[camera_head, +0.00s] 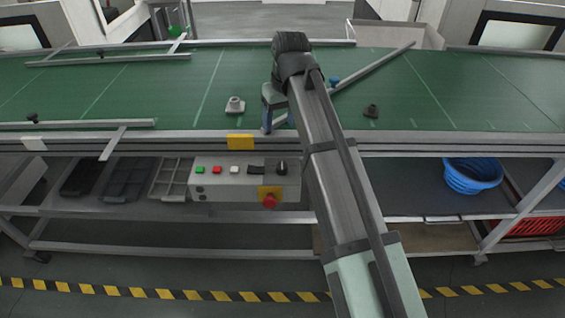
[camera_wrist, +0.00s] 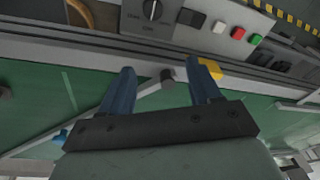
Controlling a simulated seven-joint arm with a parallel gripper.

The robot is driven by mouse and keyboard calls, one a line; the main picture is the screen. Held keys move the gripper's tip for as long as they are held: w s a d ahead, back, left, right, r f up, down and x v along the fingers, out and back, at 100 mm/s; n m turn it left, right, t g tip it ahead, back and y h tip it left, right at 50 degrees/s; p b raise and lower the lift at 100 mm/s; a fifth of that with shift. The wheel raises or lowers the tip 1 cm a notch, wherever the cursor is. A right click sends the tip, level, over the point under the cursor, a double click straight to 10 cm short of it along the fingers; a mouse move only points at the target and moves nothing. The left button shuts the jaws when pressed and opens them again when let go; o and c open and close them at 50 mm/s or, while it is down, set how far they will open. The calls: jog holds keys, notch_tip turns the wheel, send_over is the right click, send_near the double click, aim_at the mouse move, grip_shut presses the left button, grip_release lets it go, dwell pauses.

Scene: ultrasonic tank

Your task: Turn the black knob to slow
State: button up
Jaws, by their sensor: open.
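The black knob (camera_head: 281,167) is at the right of the top of a grey control box (camera_head: 222,181) below the conveyor's front edge. In the wrist view the knob (camera_wrist: 152,10) shows at the top edge with a pale pointer mark. The lettering around it is too small to read. My gripper (camera_head: 277,124) is over the green belt, behind and above the box in the head view. In the wrist view my gripper (camera_wrist: 163,66) has its two blue fingers wide apart, with nothing held between them. The fingers are apart from the knob.
The box also has green (camera_head: 200,170), red (camera_head: 217,170) and white (camera_head: 234,170) buttons, a black switch (camera_head: 255,169) and a red emergency stop (camera_head: 269,201). The conveyor's metal rail (camera_head: 430,143) runs between gripper and box. Small grey parts (camera_head: 235,104) lie on the belt.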

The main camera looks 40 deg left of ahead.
aim_at(282, 165)
jog(key=f+m, duration=0.2)
jog(key=f, duration=0.2)
jog(key=d+f+m+h, duration=0.1)
jog(key=f+m, duration=0.1)
jog(key=f, duration=0.3)
jog(key=s+d+f+m, duration=0.1)
jog(key=f+m, duration=0.1)
jog(key=f, duration=0.3)
dwell(0.4)
jog(key=shift+c, duration=0.4)
jog(key=c, duration=1)
jog(key=shift+o, duration=0.2)
